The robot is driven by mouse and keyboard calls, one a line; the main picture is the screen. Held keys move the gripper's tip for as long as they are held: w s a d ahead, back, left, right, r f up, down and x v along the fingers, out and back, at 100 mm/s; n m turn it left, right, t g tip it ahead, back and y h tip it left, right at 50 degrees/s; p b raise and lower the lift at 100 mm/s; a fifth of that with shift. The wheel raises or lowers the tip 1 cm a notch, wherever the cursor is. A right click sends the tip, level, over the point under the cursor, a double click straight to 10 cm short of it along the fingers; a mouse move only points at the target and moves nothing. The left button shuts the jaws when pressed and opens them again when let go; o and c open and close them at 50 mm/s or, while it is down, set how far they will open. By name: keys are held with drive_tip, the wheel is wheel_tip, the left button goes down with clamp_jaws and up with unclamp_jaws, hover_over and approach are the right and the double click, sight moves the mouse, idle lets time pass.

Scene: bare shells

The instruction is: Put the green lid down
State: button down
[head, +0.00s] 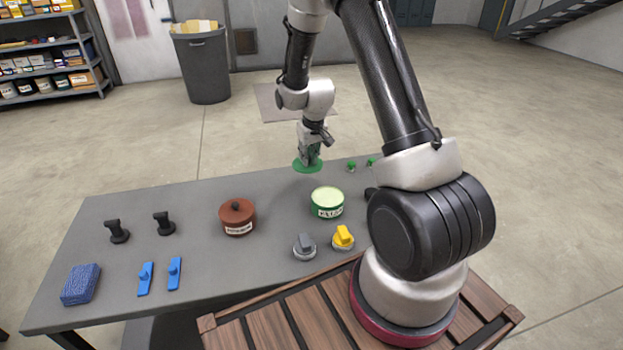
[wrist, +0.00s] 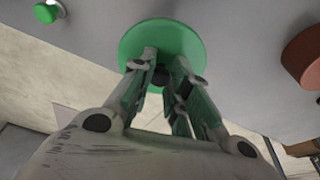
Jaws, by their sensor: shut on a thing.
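The green lid (head: 299,166) is a flat round disc under my gripper (head: 309,158) near the table's far edge. In the wrist view the lid (wrist: 190,48) lies across the fingertips, and my gripper (wrist: 160,72) is shut on its dark knob. I cannot tell from these views whether the lid touches the table or hangs just above it. A green tin (head: 327,203) with a pale, open-looking top and a white label stands nearer on the table, apart from the lid.
The grey table (head: 190,205) also holds a lidded brown pot (head: 237,218), grey (head: 304,247) and yellow (head: 343,238) knobbed pieces, black handles (head: 118,231), blue pieces (head: 145,279) and a blue sponge (head: 81,285). Table room left of the lid is clear.

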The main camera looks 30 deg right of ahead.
drive_tip(key=shift+w+d+f, duration=0.1)
drive_tip(key=shift+w+d, duration=0.05)
drive_tip(key=shift+w, duration=0.45)
drive_tip(key=shift+w+d+f, duration=0.1)
drive_tip(key=shift+w+d, duration=0.05)
drive_tip(key=shift+w, duration=0.4)
wheel_tip(320, 180, down, 4)
drive_tip(key=shift+d+f, duration=0.1)
drive_tip(key=shift+f, duration=0.1)
drive_tip(key=shift+s+x, duration=0.25)
drive_tip(key=shift+x, duration=0.8)
drive_tip(key=shift+s+x, duration=0.25)
drive_tip(key=shift+x, duration=0.85)
drive_tip(key=shift+f, duration=0.25)
drive_tip(key=c, duration=1.4)
unclamp_jaws()
drive_tip(key=shift+o, duration=0.2)
